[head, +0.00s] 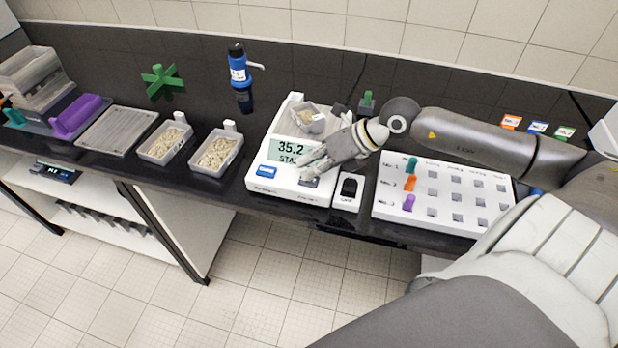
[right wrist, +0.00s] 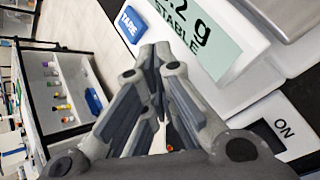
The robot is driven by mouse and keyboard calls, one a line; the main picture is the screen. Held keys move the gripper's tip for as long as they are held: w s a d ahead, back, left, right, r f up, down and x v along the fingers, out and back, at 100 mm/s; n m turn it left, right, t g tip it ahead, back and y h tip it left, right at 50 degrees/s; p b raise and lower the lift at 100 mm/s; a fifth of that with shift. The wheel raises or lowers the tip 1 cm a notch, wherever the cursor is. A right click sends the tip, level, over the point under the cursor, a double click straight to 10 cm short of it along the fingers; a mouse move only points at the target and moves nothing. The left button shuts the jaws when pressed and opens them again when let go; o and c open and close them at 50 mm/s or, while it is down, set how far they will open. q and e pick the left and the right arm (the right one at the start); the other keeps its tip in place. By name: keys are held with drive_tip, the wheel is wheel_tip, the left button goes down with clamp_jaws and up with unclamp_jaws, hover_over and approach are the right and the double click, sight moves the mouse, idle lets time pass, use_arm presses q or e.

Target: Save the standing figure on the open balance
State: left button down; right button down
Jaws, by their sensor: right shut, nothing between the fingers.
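The white open balance (head: 258,185) stands on the black bench with its display (head: 291,149) lit. The display reads 35.2 in the head view, with "STA" showing below; the right wrist view shows ".2 g STABLE" on the display (right wrist: 185,30). A blue key (head: 268,171) sits at its front left, and the right wrist view shows the key marked TARE (right wrist: 130,24). A grey key (head: 311,182) at the front right is partly hidden by my right gripper (head: 304,170). That gripper is shut and empty, low over the balance's front; contact cannot be told. My left gripper is out of view.
A tub (head: 305,120) rests on the balance. An ON/OFF switch (head: 348,188) is right of it, then a white board (head: 445,200) with coloured pegs. Two tubs of grains (head: 217,150) stand left.

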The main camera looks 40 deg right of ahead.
drive_tip(key=shift+f, duration=0.25)
drive_tip(key=shift+r, duration=0.1)
drive_tip(key=shift+r+p, duration=0.55)
drive_tip(key=shift+r, duration=0.3)
drive_tip(key=shift+r+p, duration=1.9)
drive_tip(key=shift+r, duration=0.65)
